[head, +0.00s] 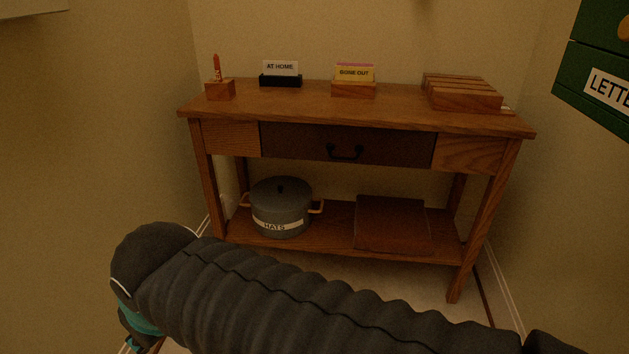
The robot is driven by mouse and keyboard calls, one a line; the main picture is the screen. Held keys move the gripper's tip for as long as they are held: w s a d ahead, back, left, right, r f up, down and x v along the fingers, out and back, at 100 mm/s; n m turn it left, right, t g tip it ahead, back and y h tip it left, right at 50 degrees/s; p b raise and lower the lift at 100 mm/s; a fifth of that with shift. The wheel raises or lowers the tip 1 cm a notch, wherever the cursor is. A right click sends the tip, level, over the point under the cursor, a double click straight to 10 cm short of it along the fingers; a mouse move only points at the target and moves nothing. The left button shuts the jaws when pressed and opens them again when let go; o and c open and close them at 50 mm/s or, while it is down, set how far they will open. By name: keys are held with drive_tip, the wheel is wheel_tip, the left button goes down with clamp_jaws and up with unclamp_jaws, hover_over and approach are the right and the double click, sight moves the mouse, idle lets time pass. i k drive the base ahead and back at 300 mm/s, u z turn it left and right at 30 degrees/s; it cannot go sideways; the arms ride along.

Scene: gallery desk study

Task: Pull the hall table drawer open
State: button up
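The hall table (300,112) is brown wood and stands against the back wall in the head view. Its drawer (290,143) is a darker brown front in the middle, between two lighter wooden panels. The drawer front looks flush with the panels, so it appears closed. My arm, in a dark ribbed sleeve, crosses the bottom of the view, well in front of the table.
On the tabletop are a small wooden block with an orange-tipped stick (219,88), an "AT HOME" card holder (281,80), a "GONE OUT" card box (354,90) and a slatted wooden block (462,97). The lower shelf holds a "HATS" pot (281,208) and a brown box (392,223). A green letter box (600,75) is at right.

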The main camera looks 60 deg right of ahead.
sight(393, 147)
drive_tip(key=z, duration=2.2)
